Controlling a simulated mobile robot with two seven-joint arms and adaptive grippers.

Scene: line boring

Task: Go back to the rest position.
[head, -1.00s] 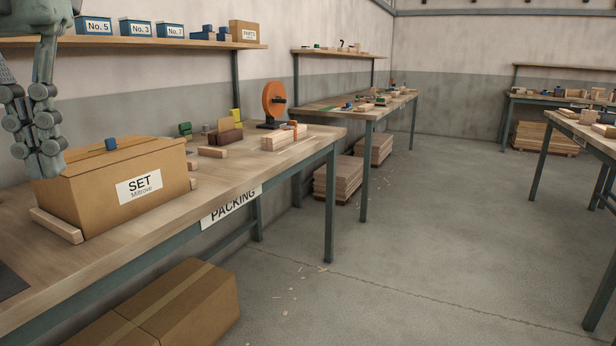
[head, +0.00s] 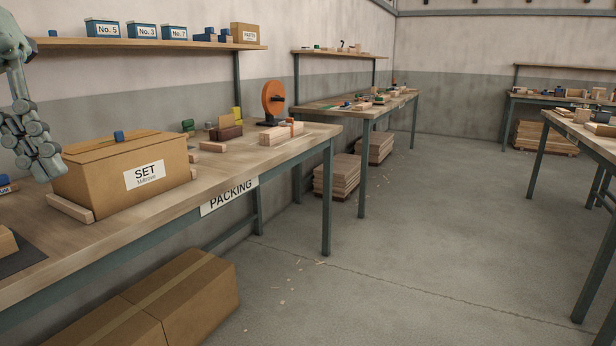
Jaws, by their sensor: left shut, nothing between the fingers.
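My left gripper (head: 42,165) is at the far left of the head view, just left of the SET box (head: 128,172), a brown carton on the packing bench. Its fingers point down and are shut with nothing between them. A small blue block (head: 118,136) sits on top of the box. My right gripper is out of the picture.
The packing bench (head: 250,165) also carries wooden blocks and an orange tape dispenser (head: 273,102). A shelf (head: 150,43) with blue boxes runs above it. A brown carton (head: 170,310) lies under the bench. The floor (head: 400,230) at centre right is clear.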

